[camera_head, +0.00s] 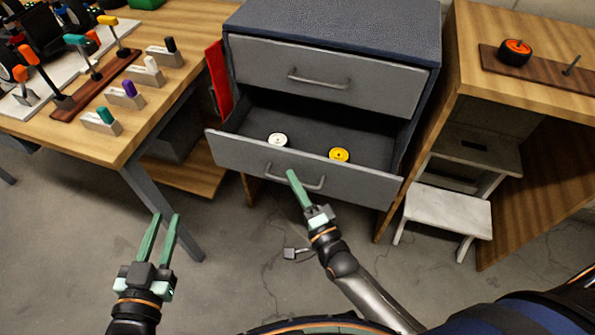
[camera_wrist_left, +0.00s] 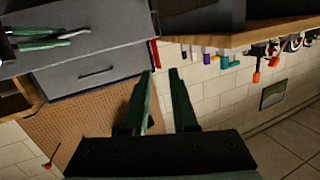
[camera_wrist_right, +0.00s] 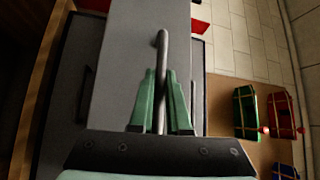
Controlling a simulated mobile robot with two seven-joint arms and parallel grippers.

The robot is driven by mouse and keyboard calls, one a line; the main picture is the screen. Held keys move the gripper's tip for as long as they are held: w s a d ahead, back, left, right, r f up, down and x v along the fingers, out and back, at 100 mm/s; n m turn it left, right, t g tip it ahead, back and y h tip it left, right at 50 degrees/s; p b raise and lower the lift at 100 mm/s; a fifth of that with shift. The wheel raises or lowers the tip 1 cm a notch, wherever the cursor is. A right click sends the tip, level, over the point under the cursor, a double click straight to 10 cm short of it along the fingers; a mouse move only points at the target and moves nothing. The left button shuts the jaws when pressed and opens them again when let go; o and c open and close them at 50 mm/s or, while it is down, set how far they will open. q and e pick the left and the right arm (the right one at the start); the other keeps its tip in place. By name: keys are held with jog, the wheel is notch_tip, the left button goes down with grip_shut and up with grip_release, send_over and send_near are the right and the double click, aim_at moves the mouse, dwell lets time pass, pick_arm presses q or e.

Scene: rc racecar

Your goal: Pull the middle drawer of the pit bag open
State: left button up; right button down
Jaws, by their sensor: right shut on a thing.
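The grey-blue pit bag (camera_head: 340,25) stands at the top middle of the head view. Its top drawer (camera_head: 325,70) is closed. The drawer below it (camera_head: 240,155) stands open, with a white wheel (camera_head: 278,140) and a yellow wheel (camera_head: 339,155) inside. My right gripper (camera_head: 293,175) is at that drawer's bar handle (camera_head: 315,187). In the right wrist view its fingers are shut around the handle (camera_wrist_right: 161,60). My left gripper (camera_head: 165,218) is open and empty, low at the left, apart from the bag. Anything below the open drawer is hidden by its front.
A wooden workbench (camera_head: 130,150) with tools in holders stands at left. A wooden desk (camera_head: 480,80) with an orange-rimmed wheel (camera_head: 515,52) stands at right, with a white step stool (camera_head: 450,212) beneath. The floor before the drawer is mostly clear.

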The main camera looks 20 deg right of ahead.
pick_arm(q)
jog(key=shift+s+a+f+g, duration=0.15)
jog(key=shift+s+f+g, duration=0.15)
jog(key=shift+f, duration=0.35)
pick_arm(e)
jog(key=shift+s+a, duration=0.25)
jog(key=shift+s, duration=0.2)
jog(key=c, duration=0.9)
grip_release()
pick_arm(q)
jog(key=shift+s, duration=0.1)
pick_arm(e)
jog(key=shift+s, duration=0.1)
